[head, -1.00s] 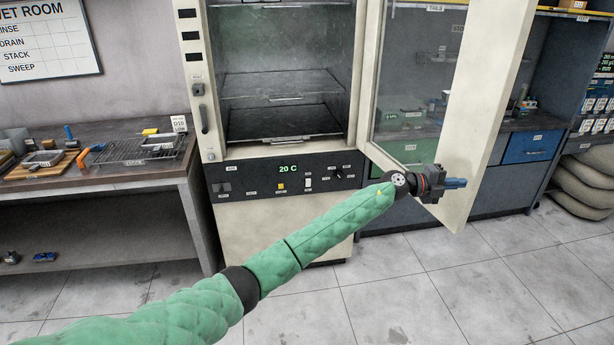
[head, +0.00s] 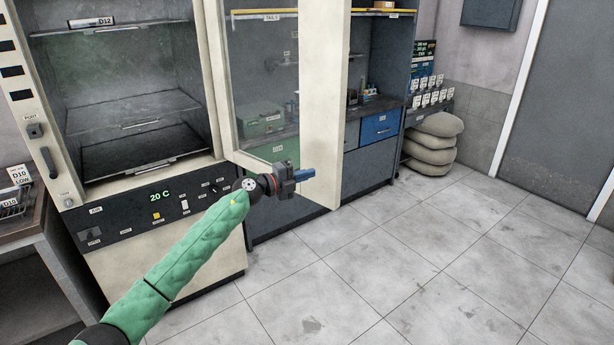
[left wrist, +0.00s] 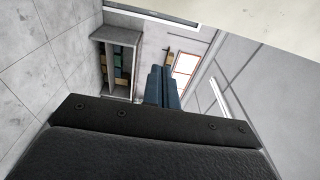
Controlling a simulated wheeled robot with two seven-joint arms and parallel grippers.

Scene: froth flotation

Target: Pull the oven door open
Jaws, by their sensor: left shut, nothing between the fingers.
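The oven (head: 165,265) stands at the left in the head view, its chamber open with wire shelves inside and a display reading 20 C. Its glass-paned door (head: 323,100) is swung wide open to the right. My left gripper (head: 304,174) is in front of the lower part of the door, its blue fingers shut and empty, pointing right. I cannot tell whether it touches the door. In the left wrist view the shut blue fingers (left wrist: 162,88) show, with a pale panel at the top right. My right gripper is not in view.
A bench (head: 40,235) stands left of the oven. Behind the door are a dark cabinet with a blue drawer (head: 380,127) and stacked grey sacks (head: 433,142). The tiled floor (head: 430,250) to the right is clear up to a grey door (head: 565,100).

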